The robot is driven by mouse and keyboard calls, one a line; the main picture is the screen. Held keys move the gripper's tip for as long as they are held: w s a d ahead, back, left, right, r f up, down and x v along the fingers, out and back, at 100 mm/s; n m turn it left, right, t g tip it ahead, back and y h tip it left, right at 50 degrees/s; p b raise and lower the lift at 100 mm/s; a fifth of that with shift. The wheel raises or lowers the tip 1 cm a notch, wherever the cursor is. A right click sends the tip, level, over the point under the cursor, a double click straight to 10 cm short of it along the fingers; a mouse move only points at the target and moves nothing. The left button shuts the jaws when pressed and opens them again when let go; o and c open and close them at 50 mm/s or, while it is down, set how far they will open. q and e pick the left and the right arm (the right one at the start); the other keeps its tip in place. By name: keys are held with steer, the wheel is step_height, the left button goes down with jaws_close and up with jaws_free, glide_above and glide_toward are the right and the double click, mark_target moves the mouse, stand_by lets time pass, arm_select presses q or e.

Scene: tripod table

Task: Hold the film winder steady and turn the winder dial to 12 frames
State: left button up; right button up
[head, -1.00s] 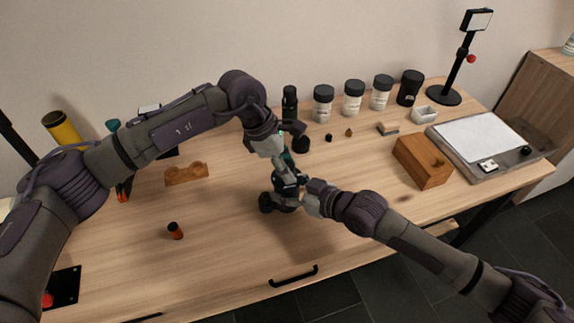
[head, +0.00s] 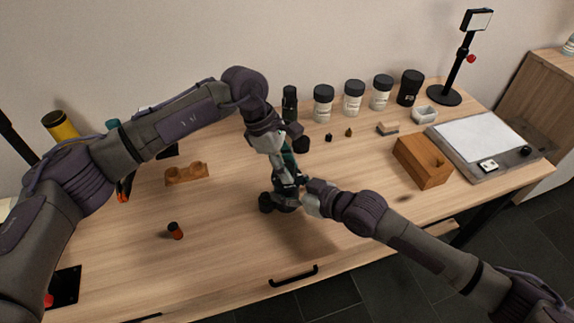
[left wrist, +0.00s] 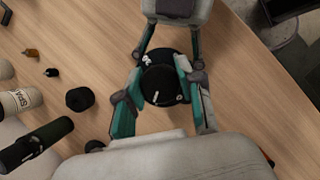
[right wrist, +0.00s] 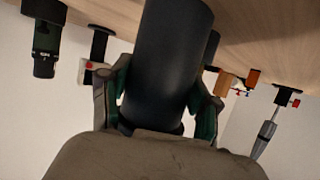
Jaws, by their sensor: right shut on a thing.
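The film winder is a dark upright cylinder (right wrist: 172,55) in the right wrist view. In the head view it is mostly hidden behind my grippers. My right gripper (head: 306,188) is shut on its body from the side. From above, in the left wrist view, the round black winder dial (left wrist: 160,86) shows small white marks. My left gripper (left wrist: 161,72) points down over the winder, its fingers apart on either side of the dial. I cannot tell whether they touch it. The dial's setting is too small to read.
Several dark-lidded jars (head: 353,98) and a black bottle (head: 289,104) stand at the back. A wooden box (head: 422,162) and a light panel (head: 480,140) are on the right. A wooden holder (head: 187,174) and a small canister (head: 175,231) are on the left. The front middle is clear.

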arm_select(q)
steer(key=o, duration=0.5)
steer(key=shift+c, duration=0.2)
steer(key=v, duration=1.2)
arm_select(e)
steer(key=o, duration=1.5)
steer(key=shift+c, duration=0.2)
